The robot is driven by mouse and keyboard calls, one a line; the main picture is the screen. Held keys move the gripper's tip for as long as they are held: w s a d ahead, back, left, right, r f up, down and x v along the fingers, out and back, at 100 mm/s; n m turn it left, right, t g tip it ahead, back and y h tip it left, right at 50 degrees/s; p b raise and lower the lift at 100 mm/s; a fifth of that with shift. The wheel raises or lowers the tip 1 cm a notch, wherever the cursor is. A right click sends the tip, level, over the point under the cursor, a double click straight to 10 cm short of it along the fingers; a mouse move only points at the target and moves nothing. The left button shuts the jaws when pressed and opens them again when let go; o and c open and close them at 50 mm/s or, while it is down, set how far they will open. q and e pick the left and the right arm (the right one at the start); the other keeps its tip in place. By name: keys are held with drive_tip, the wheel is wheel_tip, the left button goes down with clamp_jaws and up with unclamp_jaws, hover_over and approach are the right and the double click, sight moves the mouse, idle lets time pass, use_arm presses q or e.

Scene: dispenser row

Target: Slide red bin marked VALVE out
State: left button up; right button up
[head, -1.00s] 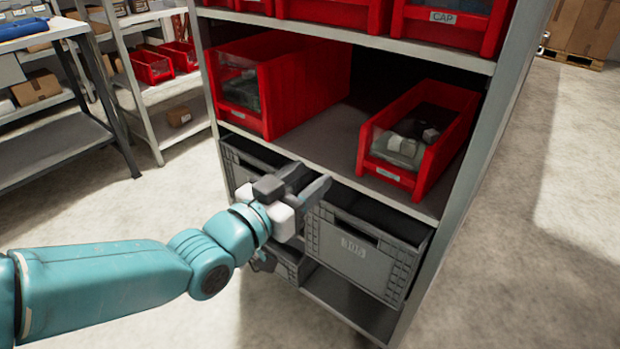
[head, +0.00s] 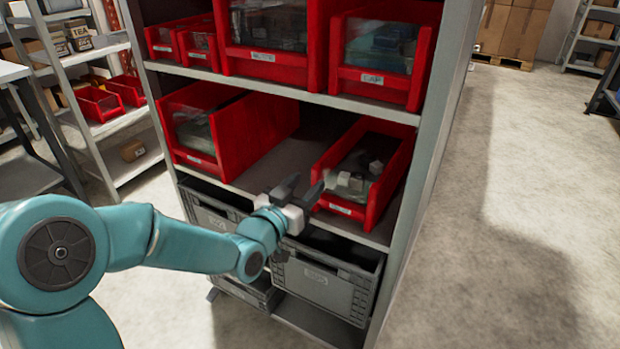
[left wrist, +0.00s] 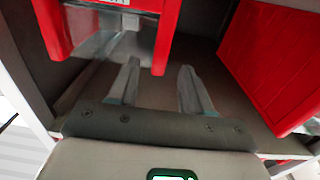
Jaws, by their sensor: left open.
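Two red bins stand on the middle shelf: a deep left one (head: 246,132) and a right one (head: 393,170) that holds grey-white parts. Both have a small front label that I cannot read, so I cannot tell which is marked VALVE. My left gripper (head: 307,184) is open and empty at the front of this shelf, just left of the right bin's front. In the left wrist view, the open fingers (left wrist: 160,68) point over the bare shelf, with a red bin (left wrist: 52,28) at the upper left and a red side wall (left wrist: 270,62) at the right. My right gripper is not in view.
Red bins, one labelled CAP (head: 415,98), fill the shelf above. Grey crates (head: 318,283) sit below my gripper. The rack's grey side post (head: 425,190) stands to the right of the right bin. Bare shelf (head: 262,178) lies between the two bins. Open floor lies at the right.

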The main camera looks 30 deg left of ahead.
use_arm(q)
drive_tip(key=shift+w+d, duration=0.1)
drive_tip(key=shift+w, duration=1.3)
drive_tip(key=shift+c, duration=0.3)
clamp_jaws()
